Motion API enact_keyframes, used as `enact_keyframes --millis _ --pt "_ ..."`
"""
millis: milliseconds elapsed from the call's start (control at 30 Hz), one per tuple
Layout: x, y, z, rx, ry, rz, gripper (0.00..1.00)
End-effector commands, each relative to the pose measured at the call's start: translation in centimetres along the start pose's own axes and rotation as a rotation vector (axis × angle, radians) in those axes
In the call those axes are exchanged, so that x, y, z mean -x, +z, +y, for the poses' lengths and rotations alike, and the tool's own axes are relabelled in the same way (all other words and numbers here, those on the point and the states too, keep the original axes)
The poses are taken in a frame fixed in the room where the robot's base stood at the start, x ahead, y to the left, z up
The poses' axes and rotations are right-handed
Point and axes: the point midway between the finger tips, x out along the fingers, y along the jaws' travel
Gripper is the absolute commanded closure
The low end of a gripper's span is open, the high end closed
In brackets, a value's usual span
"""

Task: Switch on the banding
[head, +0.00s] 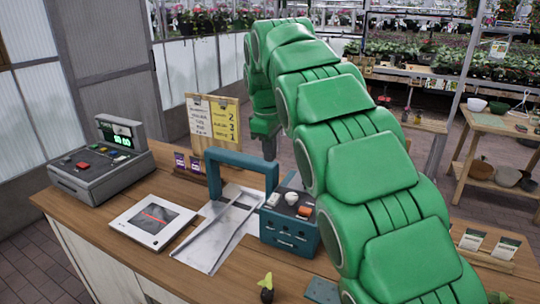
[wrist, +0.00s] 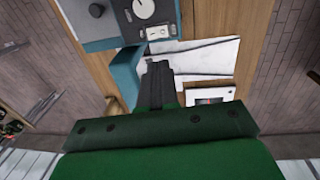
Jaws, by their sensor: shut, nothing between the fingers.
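The banding machine is a teal unit with a control box (head: 290,235) and a teal arch (head: 243,168) over a pale metal plate. The box top has white knobs and an orange-red switch (head: 305,211); whether it is on cannot be told. In the wrist view the box (wrist: 140,22) is at the top, with a round white dial and a small pale switch (wrist: 158,33). My gripper (wrist: 159,66) is shut and empty, pointing down above the plate beside the arch (wrist: 125,72). In the head view its fingers are small and dark behind the arch.
A cash register (head: 95,165) and a flat white scale or scanner (head: 153,220) stand left on the wooden counter. A clipboard sign (head: 212,120) and small purple cards (head: 188,162) stand behind. A small potted sprout (head: 267,290) is at the front edge. Plant shelves lie beyond.

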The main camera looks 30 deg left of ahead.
Motion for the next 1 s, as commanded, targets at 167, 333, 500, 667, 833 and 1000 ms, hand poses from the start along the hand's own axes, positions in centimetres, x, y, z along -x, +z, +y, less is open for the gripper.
enact_keyframes --millis 167,333,500,667,833,1000 --pt "0.0 0.0 0.0 0.0 0.0 0.0 1.0" --pt "-0.1 0.1 0.6 -0.001 0.012 -0.001 1.0" --pt "-0.3 0.1 1.4 0.0 0.033 -0.001 1.0" --pt "-0.2 0.1 1.4 0.0 0.032 -0.001 1.0" --pt "-0.8 0.1 1.4 0.0 0.031 -0.002 1.0" --pt "-2.3 0.0 1.4 0.001 0.033 0.0 1.0"
